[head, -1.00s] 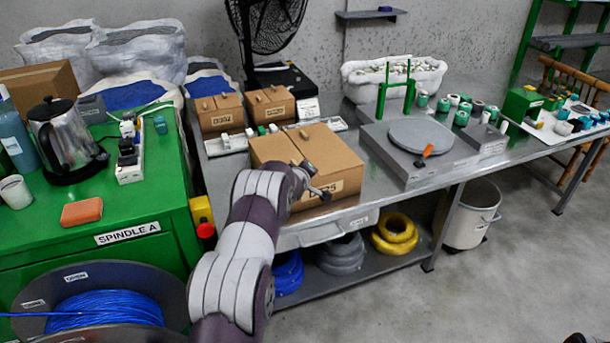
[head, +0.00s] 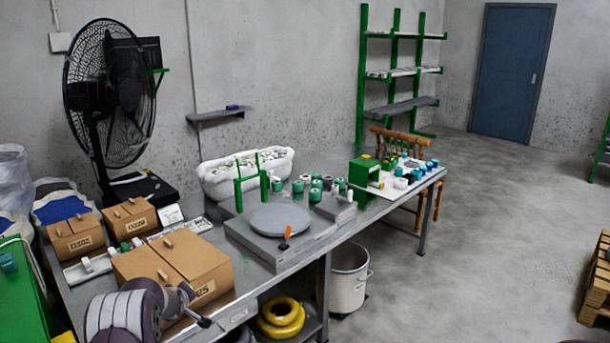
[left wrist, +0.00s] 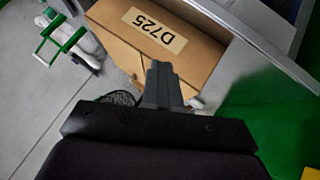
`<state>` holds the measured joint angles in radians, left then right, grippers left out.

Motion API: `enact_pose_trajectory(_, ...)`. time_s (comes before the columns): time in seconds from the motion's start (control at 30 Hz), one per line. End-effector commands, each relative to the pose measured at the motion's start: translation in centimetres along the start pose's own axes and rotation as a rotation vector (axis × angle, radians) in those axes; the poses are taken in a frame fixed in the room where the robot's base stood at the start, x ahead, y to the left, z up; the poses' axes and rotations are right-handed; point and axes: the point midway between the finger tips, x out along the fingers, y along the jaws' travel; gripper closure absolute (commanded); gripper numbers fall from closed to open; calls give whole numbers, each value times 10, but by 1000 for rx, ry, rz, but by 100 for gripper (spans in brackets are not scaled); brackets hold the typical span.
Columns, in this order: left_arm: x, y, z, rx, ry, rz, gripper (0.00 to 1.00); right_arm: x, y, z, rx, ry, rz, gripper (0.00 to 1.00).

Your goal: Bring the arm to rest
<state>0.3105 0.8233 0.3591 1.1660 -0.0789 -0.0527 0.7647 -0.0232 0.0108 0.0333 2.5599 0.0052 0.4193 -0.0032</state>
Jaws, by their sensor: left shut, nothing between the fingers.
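My left arm (head: 125,312) comes in at the bottom left of the head view, in front of the workbench's front edge. My left gripper (head: 206,322) is by the near side of the cardboard box labelled D725 (head: 172,268). In the left wrist view the gripper's fingers (left wrist: 160,70) are together and hold nothing. The same box (left wrist: 165,35) lies beyond them there, and I cannot tell whether they touch it. My right gripper is not in view.
The metal workbench (head: 345,222) holds smaller boxes (head: 76,238), a grey turntable (head: 280,218) and green spools. A black fan (head: 110,95) stands behind. A white bucket (head: 348,280) is under the bench. The floor (head: 480,270) at right is clear up to a wooden pallet (head: 598,285).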

Motion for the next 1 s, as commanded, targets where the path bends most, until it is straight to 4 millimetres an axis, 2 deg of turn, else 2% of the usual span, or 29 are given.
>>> enact_pose_trajectory(0.03,-13,-20,27,92,-91,-70,100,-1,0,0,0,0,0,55)
enact_pose_trajectory(0.07,-30,-30,46,172,-163,-110,100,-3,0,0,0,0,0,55)
enact_pose_trajectory(0.1,-57,-38,69,275,-258,-150,100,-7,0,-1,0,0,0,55)
enact_pose_trajectory(0.17,-104,-47,101,417,-391,-186,100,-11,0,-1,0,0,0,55)
enact_pose_trajectory(0.2,-138,-53,121,506,-477,-199,100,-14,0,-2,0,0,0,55)
enact_pose_trajectory(0.27,-192,-61,148,626,-593,-206,100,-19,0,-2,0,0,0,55)
enact_pose_trajectory(0.3,-227,-66,163,696,-661,-204,100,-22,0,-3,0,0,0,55)
enact_pose_trajectory(0.4,-305,-80,193,830,-786,-189,100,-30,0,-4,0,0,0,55)
enact_pose_trajectory(0.5,-362,-88,209,895,-827,-168,100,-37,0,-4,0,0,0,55)
enact_pose_trajectory(0.53,-374,-87,210,910,-817,-154,100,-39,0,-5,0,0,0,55)
enact_pose_trajectory(0.6,-386,-77,208,938,-780,-120,100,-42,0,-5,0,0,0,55)
enact_pose_trajectory(0.7,-388,-68,206,954,-758,-98,100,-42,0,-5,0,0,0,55)
enact_pose_trajectory(1.0,-387,-68,207,953,-759,-99,100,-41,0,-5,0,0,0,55)
